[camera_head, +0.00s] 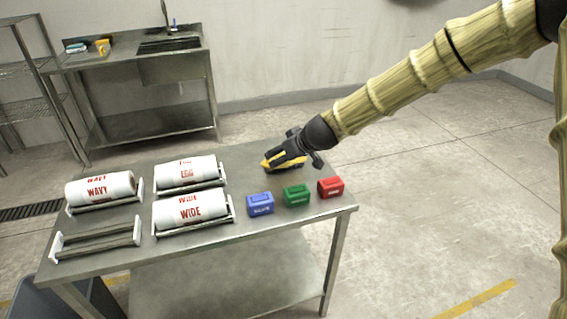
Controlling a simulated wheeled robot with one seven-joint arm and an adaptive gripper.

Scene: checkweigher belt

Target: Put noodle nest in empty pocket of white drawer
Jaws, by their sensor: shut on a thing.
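My gripper (272,163) is low over the back right of the steel table, behind the blue and green boxes. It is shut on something. Yellow shows at and around its fingertips, but I cannot tell whether this is a held noodle nest or part of the gripper. The fingers and the dark wrist hide most of what is between them. I cannot make out a white drawer or its pockets in this view.
The steel table (262,235) bears white rolls marked WAVY (100,188), EGG (186,172) and WIDE (190,208) on stands. An empty stand (97,238) is front left. Blue (260,204), green (296,195) and red (330,187) boxes stand at the right. A sink counter (130,58) is behind.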

